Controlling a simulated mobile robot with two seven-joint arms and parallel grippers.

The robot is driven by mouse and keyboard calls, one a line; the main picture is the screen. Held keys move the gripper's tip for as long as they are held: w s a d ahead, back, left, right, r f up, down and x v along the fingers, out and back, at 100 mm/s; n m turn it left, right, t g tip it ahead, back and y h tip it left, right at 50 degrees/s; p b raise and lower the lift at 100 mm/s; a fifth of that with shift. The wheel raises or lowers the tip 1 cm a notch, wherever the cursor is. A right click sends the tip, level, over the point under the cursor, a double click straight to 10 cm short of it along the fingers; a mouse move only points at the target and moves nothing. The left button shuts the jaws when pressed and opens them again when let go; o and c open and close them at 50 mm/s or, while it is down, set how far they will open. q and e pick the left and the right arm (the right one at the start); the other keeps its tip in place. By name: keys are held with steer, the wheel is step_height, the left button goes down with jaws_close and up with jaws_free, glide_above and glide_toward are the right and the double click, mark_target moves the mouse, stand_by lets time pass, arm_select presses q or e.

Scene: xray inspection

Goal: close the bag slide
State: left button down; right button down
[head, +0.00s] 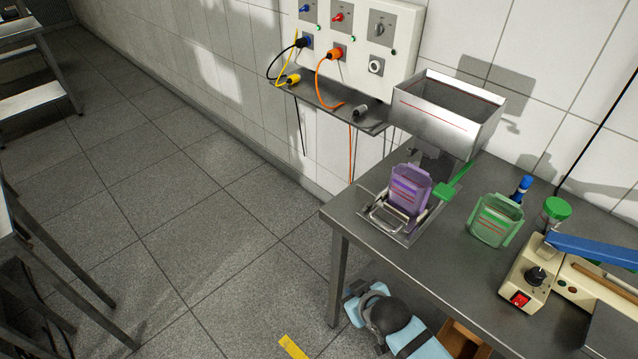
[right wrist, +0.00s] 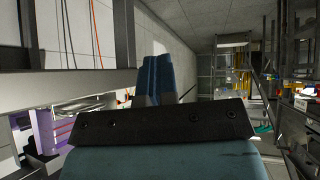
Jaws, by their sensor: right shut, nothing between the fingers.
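A metal hopper (head: 445,108) stands on a steel table (head: 365,228) against the wall. A green bar with a flat handle (head: 447,190) sticks out under the hopper's front, beside a purple translucent bag-shaped container (head: 409,188). I take this green part for the bag slide. The purple container stands upright in a metal frame (head: 384,217) with a wire bail. My right gripper (head: 356,288) is low beside the table's front edge, below the tabletop and apart from the slide. Its blue fingers (right wrist: 156,78) are together and empty in the right wrist view. My left gripper is not in view.
A green translucent container (head: 495,221), a blue bottle (head: 522,188) and a green-lidded jar (head: 555,212) stand to the right. A sealer with a blue arm (head: 595,250) is at the right. A wall panel (head: 357,40) has plugged cables.

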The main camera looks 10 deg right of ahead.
steer(key=w+r+n+g+h+p, duration=0.1)
steer(key=w+r+h+p, duration=0.3)
steer(key=w+r, duration=1.1)
steer(key=shift+h, duration=0.3)
steer(key=x, duration=1)
steer(key=shift+f, duration=0.2)
steer(key=shift+w+d+r+p, duration=0.15)
steer(key=shift+w+d+p, duration=0.3)
steer(key=shift+w+d, duration=0.75)
steer(key=shift+d, duration=0.45)
